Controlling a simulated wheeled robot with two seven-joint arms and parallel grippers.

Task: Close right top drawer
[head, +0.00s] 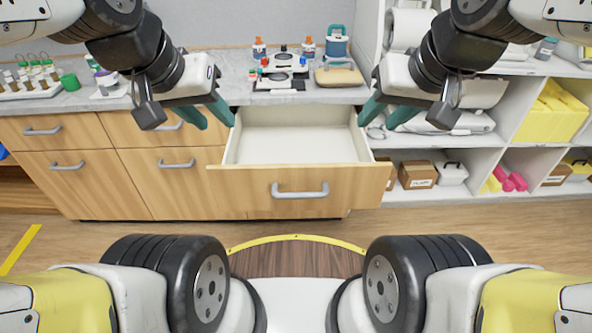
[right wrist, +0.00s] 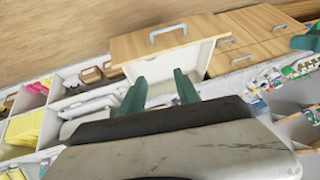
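The right top drawer (head: 293,182) is pulled out from the wooden cabinet and is empty inside. Its front has a grey bar handle (head: 300,190). In the right wrist view the drawer front (right wrist: 160,41) shows beyond my fingers. My left gripper (head: 213,113) is open and empty, above the left side of the drawer. My right gripper (head: 375,112) is open and empty, near the drawer's right side; it also shows in the right wrist view (right wrist: 160,92). Neither gripper appears to touch the handle.
The counter (head: 235,85) above holds bottles, a microscope-like device and a blue container (head: 337,42). A vial rack (head: 32,82) stands at the left. White shelves (head: 490,140) with boxes and yellow items stand right of the cabinet. The floor before the drawer is clear.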

